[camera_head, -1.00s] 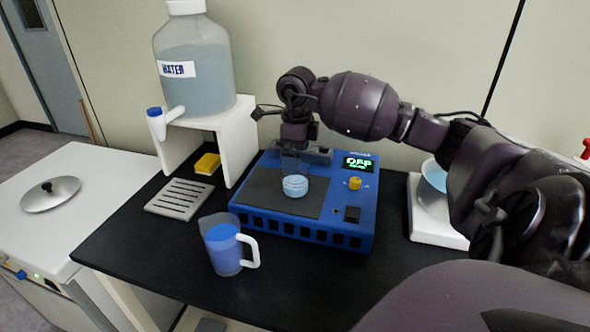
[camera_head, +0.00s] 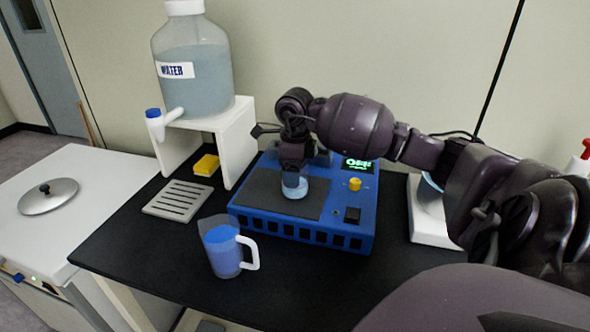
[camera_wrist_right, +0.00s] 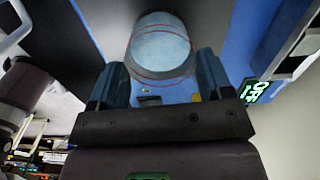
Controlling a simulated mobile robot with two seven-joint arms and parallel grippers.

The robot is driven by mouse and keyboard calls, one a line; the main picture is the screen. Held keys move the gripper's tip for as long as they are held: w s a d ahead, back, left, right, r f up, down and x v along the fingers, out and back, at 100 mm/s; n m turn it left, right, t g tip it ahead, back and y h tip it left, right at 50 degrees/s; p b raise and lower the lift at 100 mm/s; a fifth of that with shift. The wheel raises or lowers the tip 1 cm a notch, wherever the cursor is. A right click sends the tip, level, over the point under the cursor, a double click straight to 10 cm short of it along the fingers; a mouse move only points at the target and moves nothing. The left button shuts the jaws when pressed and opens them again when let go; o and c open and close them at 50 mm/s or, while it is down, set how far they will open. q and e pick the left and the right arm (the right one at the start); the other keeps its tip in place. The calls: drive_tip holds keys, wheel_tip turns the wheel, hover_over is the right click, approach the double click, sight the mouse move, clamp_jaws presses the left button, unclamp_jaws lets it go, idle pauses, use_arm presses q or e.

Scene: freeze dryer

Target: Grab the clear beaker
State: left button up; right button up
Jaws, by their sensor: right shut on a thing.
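The clear beaker (camera_head: 294,190), small and holding pale blue liquid, stands on the dark top plate of the blue device (camera_head: 312,232). My right gripper (camera_head: 294,176) is down around it and shut on it, hiding its upper part in the head view. In the right wrist view the beaker (camera_wrist_right: 160,48) shows between and just beyond the two fingers of my right gripper (camera_wrist_right: 160,78). I cannot tell whether the beaker has left the plate. My left gripper is not in view.
A clear pitcher (camera_head: 222,252) of blue liquid stands in front of the device. A large water jug (camera_head: 195,75) sits on a white stand (camera_head: 240,145) at the back left. A white scale (camera_head: 428,225) with a bowl is at the right. The black table's front is clear.

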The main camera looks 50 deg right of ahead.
drive_tip(key=shift+r, duration=0.2)
wheel_tip(320, 180, up, 20)
drive_tip(key=p, duration=0.1)
drive_tip(key=shift+f, duration=0.2)
idle(1.4)
